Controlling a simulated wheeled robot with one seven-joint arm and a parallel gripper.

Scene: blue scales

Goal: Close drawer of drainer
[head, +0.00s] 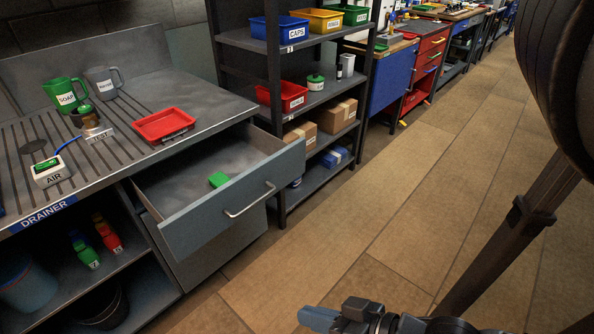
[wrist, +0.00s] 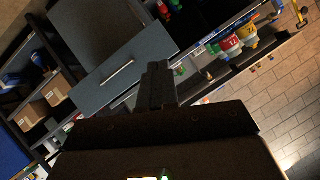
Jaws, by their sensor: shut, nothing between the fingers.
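The drainer (head: 40,215) is a grey metal counter with a ribbed top and a blue "DRAINER" label at the left of the head view. Its drawer (head: 230,210) is pulled out, with a blue-grey front and a silver bar handle (head: 250,201). My gripper (wrist: 158,72) is shut and empty, and appears apart from the handle. At the bottom of the head view, the end of my arm (head: 370,318) shows in front of the drawer, partly cut off.
A dark shelf unit (head: 276,110) with bins and boxes stands right of the drawer. On the counter are a red tray (head: 163,125), a green mug (head: 64,93), a grey mug (head: 102,82) and an AIR device (head: 48,173). Tiled floor (head: 400,200) in front is clear.

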